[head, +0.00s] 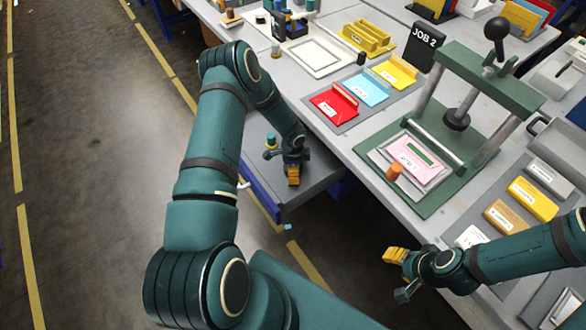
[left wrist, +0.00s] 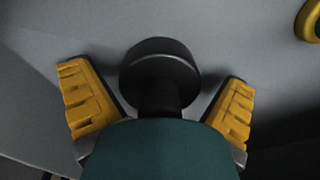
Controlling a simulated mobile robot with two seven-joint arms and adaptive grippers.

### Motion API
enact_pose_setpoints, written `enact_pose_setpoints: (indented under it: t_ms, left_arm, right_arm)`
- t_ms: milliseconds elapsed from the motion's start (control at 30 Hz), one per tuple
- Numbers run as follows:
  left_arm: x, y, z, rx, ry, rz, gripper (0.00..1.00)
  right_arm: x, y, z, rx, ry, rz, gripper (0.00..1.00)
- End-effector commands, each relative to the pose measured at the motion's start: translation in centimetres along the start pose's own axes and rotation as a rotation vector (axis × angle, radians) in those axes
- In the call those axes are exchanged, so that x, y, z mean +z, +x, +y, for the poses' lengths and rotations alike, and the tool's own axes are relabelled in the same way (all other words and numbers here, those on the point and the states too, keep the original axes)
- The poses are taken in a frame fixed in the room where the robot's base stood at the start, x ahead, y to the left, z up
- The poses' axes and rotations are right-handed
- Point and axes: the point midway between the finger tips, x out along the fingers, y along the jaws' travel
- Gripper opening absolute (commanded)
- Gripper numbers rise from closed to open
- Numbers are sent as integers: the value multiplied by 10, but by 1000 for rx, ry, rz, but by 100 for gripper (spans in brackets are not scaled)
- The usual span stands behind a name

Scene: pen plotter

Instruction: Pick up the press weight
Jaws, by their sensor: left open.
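A black round knob-like head on a narrower neck, which looks like part of the press weight (left wrist: 160,72), is between the fingers in the left wrist view. A teal surface covers its lower end, and I cannot tell whether that belongs to it. My left gripper (left wrist: 160,100) is open, with yellow pads on either side of the head and visible gaps. In the head view the left gripper (head: 292,176) is low over a grey surface beside the bench; the weight cannot be made out clearly there. My right gripper (head: 399,274) is at the bench's front edge, fingers apart and empty.
A green press (head: 493,75) stands on the bench (head: 345,145), with a pink card and an orange peg at its base. Red (head: 334,104), blue and yellow trays lie left of it. A yellow round thing (left wrist: 312,20) shows in the wrist view. The floor at left is clear.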

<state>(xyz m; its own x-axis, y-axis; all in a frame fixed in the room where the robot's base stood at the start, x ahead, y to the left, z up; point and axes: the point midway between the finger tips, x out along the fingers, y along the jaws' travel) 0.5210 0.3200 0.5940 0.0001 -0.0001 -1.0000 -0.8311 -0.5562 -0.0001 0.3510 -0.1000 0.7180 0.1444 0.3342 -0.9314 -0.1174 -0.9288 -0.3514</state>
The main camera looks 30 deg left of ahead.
Motion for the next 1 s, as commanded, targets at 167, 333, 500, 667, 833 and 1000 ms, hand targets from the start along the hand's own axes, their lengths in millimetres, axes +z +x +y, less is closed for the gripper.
enact_pose_setpoints:
  t_ms: [167,333,500,667,833,1000]
  left_arm:
    - [0,-1,0,0,0,0,72]
    - [0,-1,0,0,0,0,27]
    - [0,-2,-1,-2,0,1,26]
    - [0,-4,-1,-3,0,1,26]
    - [0,-20,-2,-4,0,1,26]
    - [-1,-54,-2,-6,-1,2,26]
  right_arm:
    - [0,0,0,0,0,0,47]
    - [0,0,0,0,0,0,47]
    - [0,0,0,0,0,0,47]
    - [0,-1,0,0,0,0,47]
    - [0,-5,-2,0,0,-2,47]
    - [1,-12,-5,0,1,-5,47]
